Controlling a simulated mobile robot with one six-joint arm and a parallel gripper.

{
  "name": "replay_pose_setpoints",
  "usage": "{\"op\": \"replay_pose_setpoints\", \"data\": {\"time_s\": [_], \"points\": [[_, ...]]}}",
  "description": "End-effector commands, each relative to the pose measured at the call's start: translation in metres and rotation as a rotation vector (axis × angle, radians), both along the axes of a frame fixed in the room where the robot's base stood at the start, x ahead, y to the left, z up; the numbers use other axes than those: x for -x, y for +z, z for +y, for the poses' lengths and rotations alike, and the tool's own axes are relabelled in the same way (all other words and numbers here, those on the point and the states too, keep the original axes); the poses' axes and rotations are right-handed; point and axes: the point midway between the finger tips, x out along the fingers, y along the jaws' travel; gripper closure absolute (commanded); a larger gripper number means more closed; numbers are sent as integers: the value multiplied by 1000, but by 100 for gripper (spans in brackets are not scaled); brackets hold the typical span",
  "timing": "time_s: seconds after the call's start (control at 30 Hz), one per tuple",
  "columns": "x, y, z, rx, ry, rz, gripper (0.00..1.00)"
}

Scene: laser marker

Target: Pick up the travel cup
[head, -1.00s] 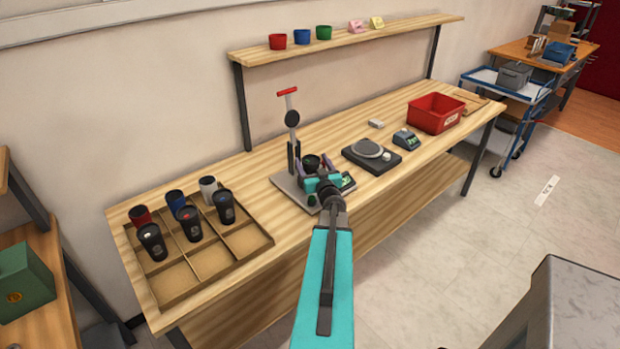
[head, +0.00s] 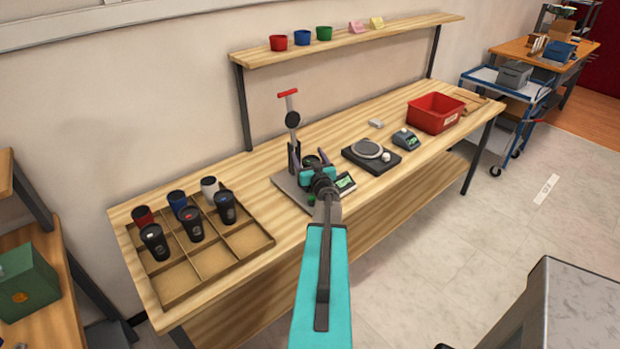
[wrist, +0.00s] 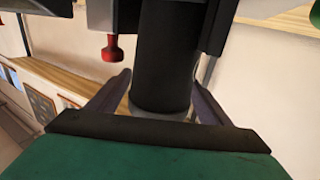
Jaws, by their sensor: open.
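A black travel cup (wrist: 168,55) fills the middle of the wrist view, with a paler band at the end nearest my palm. In the head view only a dark part of it (head: 312,160) shows at the stand with the red-handled lever (head: 288,93); my gripper hides the rest. My gripper (head: 310,158) is open, with one purple finger on each side of the cup. In the wrist view the fingers reach around the cup near my palm (wrist: 160,150). Whether they touch it I cannot tell.
Several other travel cups stand in a wooden compartment tray (head: 250,240) at the bench's left. Right of the stand are a black scale-like device (head: 385,160), a small blue-grey device (head: 406,139) and a red bin (head: 436,112). A shelf (head: 345,42) runs above the bench.

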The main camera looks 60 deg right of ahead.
Motion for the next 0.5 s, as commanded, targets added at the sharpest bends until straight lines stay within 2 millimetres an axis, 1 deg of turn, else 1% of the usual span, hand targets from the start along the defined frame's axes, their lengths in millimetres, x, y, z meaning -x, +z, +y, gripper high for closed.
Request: {"op": "replay_pose_setpoints", "data": {"time_s": [0.37,0.5], "points": [[-1,2,-1,1,0,-4,28],[-1,2,-2,0,-1,-4,51]]}}
